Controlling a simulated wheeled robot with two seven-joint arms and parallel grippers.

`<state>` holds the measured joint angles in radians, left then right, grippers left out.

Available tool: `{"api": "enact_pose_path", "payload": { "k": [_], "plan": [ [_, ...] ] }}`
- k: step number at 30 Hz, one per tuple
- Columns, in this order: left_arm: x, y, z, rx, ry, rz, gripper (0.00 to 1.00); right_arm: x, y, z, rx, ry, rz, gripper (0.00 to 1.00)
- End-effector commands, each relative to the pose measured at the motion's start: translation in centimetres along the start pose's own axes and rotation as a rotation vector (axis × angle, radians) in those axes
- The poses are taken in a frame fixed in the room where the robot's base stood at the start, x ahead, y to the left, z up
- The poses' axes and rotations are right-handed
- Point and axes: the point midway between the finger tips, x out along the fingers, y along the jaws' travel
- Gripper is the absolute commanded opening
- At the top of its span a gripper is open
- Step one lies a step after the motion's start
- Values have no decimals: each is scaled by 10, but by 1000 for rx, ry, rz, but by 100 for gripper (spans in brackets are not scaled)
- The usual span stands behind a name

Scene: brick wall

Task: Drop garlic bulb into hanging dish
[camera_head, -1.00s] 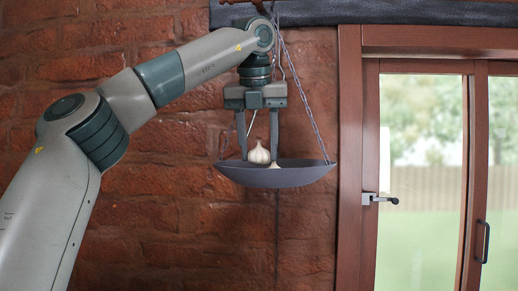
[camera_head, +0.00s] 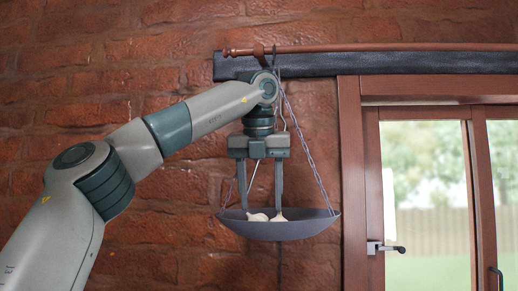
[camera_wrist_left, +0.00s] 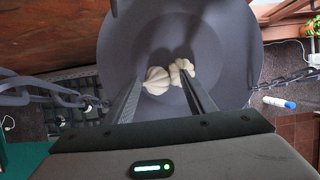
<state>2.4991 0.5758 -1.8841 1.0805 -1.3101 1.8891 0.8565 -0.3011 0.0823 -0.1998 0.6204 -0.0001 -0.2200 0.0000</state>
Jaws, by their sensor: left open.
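The hanging dish (camera_head: 280,231) is a shallow dark grey bowl on chains against the brick wall; it also fills the middle of the left wrist view (camera_wrist_left: 225,40). A pale garlic bulb (camera_head: 257,217) lies in the dish, tilted, between my finger tips in the head view. A second pale garlic piece (camera_head: 278,215) is beside it near the right finger. The wrist view shows the bulb (camera_wrist_left: 157,81) and the second piece (camera_wrist_left: 181,70) on the dish's bottom. My left gripper (camera_head: 260,206) points down into the dish, open and apart. My right gripper is out of view.
Chains (camera_head: 312,165) run up from the dish's rim close to my left gripper. A wooden rod (camera_head: 380,47) runs along the wall above. A framed glass door (camera_head: 430,180) stands to the right. A blue-white marker-like object (camera_wrist_left: 279,103) lies far below.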

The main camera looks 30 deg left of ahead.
Motion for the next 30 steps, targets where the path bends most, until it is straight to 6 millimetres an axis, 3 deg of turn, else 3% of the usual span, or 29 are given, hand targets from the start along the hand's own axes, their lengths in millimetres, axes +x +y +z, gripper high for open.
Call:
{"api": "enact_pose_path", "payload": {
  "k": [8, 18, 30],
  "plan": [
    [-43, -1, -1, -4, -9, -8, 50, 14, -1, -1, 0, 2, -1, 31],
    [-102, 0, 1, -6, -12, -7, 50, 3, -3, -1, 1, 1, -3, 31],
    [-118, 0, 0, -4, -11, -9, 50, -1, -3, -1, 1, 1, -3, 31]
  ]
}}
